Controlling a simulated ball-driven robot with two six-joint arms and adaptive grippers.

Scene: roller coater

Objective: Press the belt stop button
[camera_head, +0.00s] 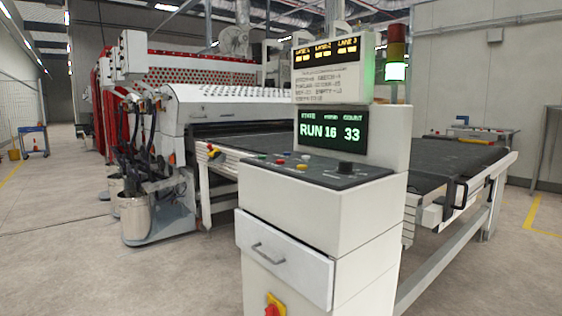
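The control console (322,216) stands in front of me, with a dark sloped panel on top. Several small coloured buttons sit on the panel, among them a green button (261,156), a red button (280,161) and another reddish one (302,167). A black knob (345,168) is to their right. The button labels are too small to read, so I cannot tell which one is the belt stop. The green-lettered display (332,132) above reads RUN 16 33. The stack light (396,71) shows a lit green lamp. Neither of my grippers is in view.
The conveyor belt (440,160) runs behind the console towards the roller coater (235,107). A red-and-yellow switch (275,305) is low on the console front, under a drawer (285,257). Metal buckets (139,217) stand at the machine's left.

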